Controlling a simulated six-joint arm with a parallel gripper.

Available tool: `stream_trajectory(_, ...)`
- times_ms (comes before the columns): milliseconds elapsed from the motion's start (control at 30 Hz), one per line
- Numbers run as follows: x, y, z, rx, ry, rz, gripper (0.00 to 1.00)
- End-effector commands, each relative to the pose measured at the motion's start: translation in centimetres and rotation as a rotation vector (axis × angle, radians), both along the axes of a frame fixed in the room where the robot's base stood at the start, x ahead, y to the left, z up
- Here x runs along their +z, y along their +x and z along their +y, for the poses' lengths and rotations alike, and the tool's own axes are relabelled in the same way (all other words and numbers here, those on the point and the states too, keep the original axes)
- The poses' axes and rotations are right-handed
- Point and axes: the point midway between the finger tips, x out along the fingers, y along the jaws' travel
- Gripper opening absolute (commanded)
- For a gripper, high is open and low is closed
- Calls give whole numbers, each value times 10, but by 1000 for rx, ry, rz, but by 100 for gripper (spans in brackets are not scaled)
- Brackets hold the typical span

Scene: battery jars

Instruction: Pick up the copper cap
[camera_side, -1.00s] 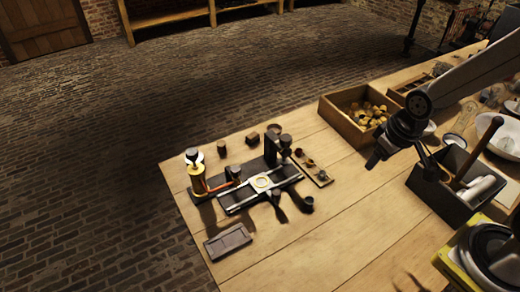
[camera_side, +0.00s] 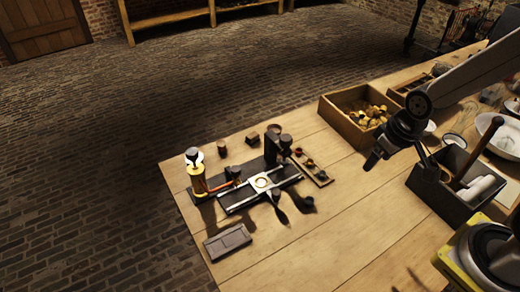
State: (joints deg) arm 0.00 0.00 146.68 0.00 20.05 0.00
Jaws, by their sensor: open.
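My gripper (camera_side: 373,162) hangs in the air over the right part of the wooden table, below the crate of yellowish pieces. It is open and holds nothing that I can see.
A dark apparatus with a pale plate (camera_side: 262,182) and a lit cylinder (camera_side: 197,181) stands at the left. A wooden crate (camera_side: 343,122) is behind my gripper. A black bin (camera_side: 436,200) with a handled tool is at right. The table's front middle is clear.

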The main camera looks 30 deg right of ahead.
Motion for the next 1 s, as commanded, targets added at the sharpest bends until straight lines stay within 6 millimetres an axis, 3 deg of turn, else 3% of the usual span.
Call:
stream_trajectory(467,-6,7,-1,-94,44,44,78)
stream_trajectory(1000,-57,63,1,-734,402,327,78)
